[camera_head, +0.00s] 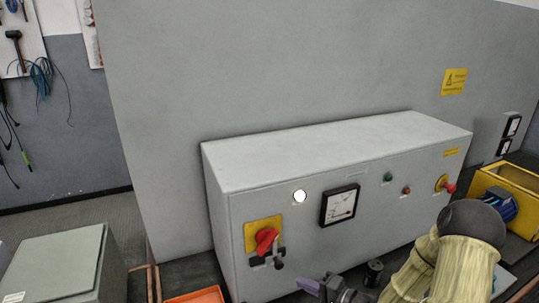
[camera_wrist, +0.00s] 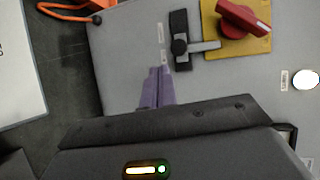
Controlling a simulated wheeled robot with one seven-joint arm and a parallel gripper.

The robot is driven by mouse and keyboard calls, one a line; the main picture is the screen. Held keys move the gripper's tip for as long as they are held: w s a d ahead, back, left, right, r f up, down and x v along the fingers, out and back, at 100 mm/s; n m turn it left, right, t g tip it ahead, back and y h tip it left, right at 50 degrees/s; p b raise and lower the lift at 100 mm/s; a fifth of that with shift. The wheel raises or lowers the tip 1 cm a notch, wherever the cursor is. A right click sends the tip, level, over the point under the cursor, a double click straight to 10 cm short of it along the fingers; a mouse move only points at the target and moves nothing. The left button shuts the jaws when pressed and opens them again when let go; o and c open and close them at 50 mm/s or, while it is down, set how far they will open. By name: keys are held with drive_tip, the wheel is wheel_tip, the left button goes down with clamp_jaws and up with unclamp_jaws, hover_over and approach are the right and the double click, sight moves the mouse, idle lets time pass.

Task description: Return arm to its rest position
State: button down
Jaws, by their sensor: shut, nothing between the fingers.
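My gripper (camera_head: 322,289) is low at the front of the grey capacitor bank cabinet (camera_head: 335,150) in the head view. In the wrist view, its purple fingers (camera_wrist: 157,88) are together and empty, in front of the cabinet's lower front face. My arm comes in from the lower right in the head view. A red rotary switch on a yellow plate (camera_head: 265,240) and a black latch with a grey lever (camera_wrist: 181,47) are on the panel's left part, near my gripper. I cannot tell whether the fingers touch the panel.
The panel also carries a lit white lamp (camera_head: 300,197), a dial meter (camera_head: 340,205), and a red emergency button (camera_head: 446,184). An orange tray (camera_head: 196,296) lies at the front left. A yellow box (camera_head: 510,184) stands at right. A grey box (camera_head: 55,262) stands at left.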

drive_tip(key=s+d+r+n+g+h+p, duration=0.2)
drive_tip(key=d+r+n+g+h, duration=0.25)
drive_tip(key=h, duration=0.55)
drive_tip(key=s+r+n+g+h, duration=0.1)
drive_tip(key=s+r, duration=0.2)
drive_tip(key=s, duration=0.3)
drive_tip(key=s+r+n+g+h, duration=0.1)
drive_tip(key=s+r+n, duration=0.1)
drive_tip(key=s, duration=0.5)
drive_tip(key=shift+p+v, duration=0.35)
drive_tip(key=shift+v, duration=0.6)
drive_tip(key=shift+d+n+g, duration=0.2)
drive_tip(key=shift+n+g, duration=0.05)
